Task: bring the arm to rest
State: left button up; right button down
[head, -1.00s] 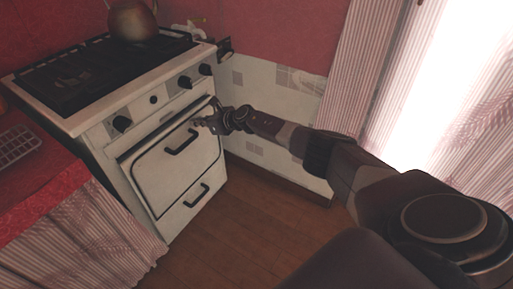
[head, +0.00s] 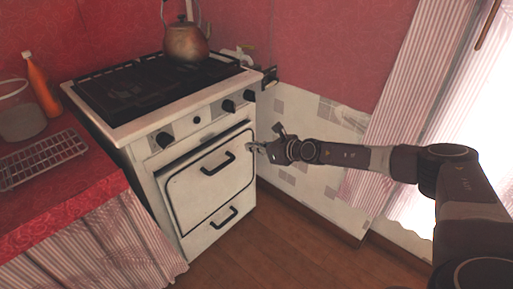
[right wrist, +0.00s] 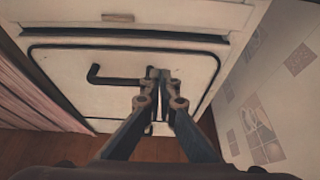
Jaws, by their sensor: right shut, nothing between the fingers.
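My right gripper (head: 262,149) is in front of the upper right part of the white stove's oven door (head: 203,190), to the right of its black handle (head: 217,164). In the right wrist view my right gripper (right wrist: 159,75) has its fingertips together, with nothing between them. The oven door (right wrist: 85,75) fills the background there, and the fingertips overlap the right end of the handle (right wrist: 108,76) in the picture. I cannot tell whether they touch it. The oven door's top edge stands slightly out from the stove front. My left gripper is not in view.
The stove top (head: 155,90) carries a copper kettle (head: 186,42). A tiled wall (head: 318,115) and striped curtain (head: 425,80) are on the right. Wooden floor (head: 275,240) lies clear.

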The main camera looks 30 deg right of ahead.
jog(key=shift+v, duration=1.05)
